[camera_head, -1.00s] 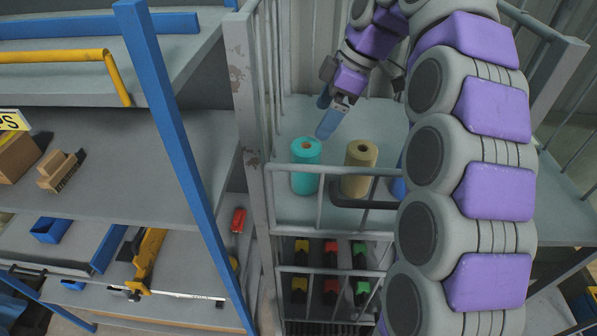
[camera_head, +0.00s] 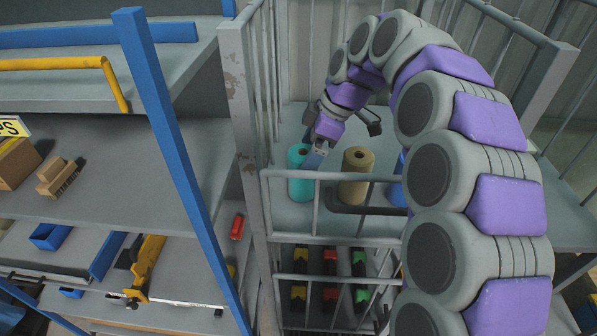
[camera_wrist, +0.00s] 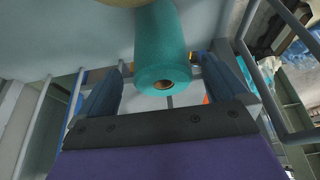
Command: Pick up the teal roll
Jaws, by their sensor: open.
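The teal roll (camera_head: 298,182) stands upright on the upper shelf of the grey cart, behind its front rail. In the wrist view the teal roll (camera_wrist: 162,55) lies ahead between the two blue fingers of my open gripper (camera_wrist: 168,80). Gaps show on both sides of the roll, wider on the left. The other finger is mostly hidden in the head view.
A tan roll (camera_head: 356,172) stands close to the right of the teal roll. A blue item (camera_head: 399,192) is partly hidden behind my arm. The cart's front rail (camera_head: 330,176) and corner post (camera_head: 243,110) are close by. Several coloured items sit on the lower tier.

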